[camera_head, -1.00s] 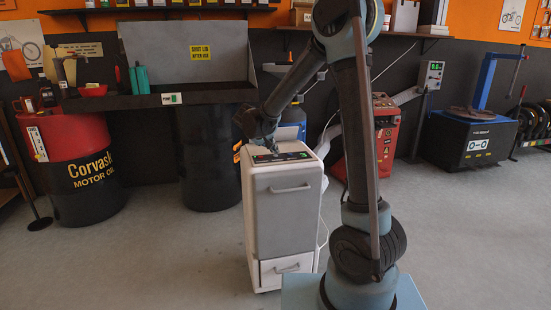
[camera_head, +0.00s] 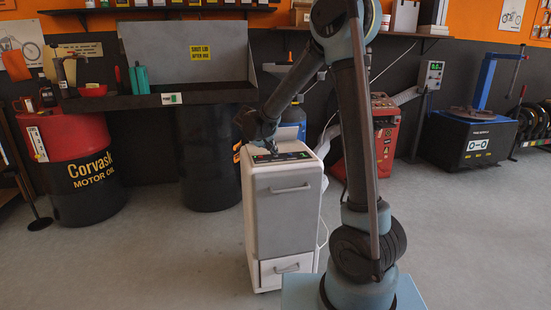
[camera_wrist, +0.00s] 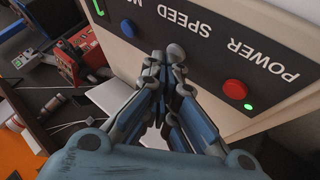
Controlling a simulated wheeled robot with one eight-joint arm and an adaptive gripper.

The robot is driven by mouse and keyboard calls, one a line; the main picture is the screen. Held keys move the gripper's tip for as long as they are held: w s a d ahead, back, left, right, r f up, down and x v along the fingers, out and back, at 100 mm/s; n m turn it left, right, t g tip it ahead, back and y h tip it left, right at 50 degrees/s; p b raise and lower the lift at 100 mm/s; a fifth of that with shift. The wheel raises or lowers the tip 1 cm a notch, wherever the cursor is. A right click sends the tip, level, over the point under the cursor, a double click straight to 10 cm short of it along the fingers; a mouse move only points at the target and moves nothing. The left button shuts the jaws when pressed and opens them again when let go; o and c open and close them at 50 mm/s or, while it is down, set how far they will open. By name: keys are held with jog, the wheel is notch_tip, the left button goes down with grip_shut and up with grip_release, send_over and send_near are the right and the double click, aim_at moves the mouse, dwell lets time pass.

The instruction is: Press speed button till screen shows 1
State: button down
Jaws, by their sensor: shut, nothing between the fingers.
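The white and grey cabinet (camera_head: 290,215) has a dark control panel on its top (camera_head: 283,157). In the wrist view the panel (camera_wrist: 205,58) appears upside down with the words POWER and SPEED and a cut-off label starting with M. A grey button (camera_wrist: 175,52) sits by SPEED, a red button (camera_wrist: 235,89) by POWER, and a blue button (camera_wrist: 128,28) by the cut-off label. My gripper (camera_wrist: 165,62) is shut, its tips right at the grey speed button; I cannot tell whether they touch it. A green mark (camera_wrist: 98,8) shows at the upper edge, too cut off to read.
A small green light (camera_wrist: 249,107) glows beside the red button. A dark drum (camera_head: 208,165) and a red oil drum (camera_head: 78,165) stand to the left. A red machine (camera_head: 385,135) stands behind my arm. The floor in front is clear.

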jog(key=shift+r, duration=0.8)
jog(key=shift+r, duration=2.5)
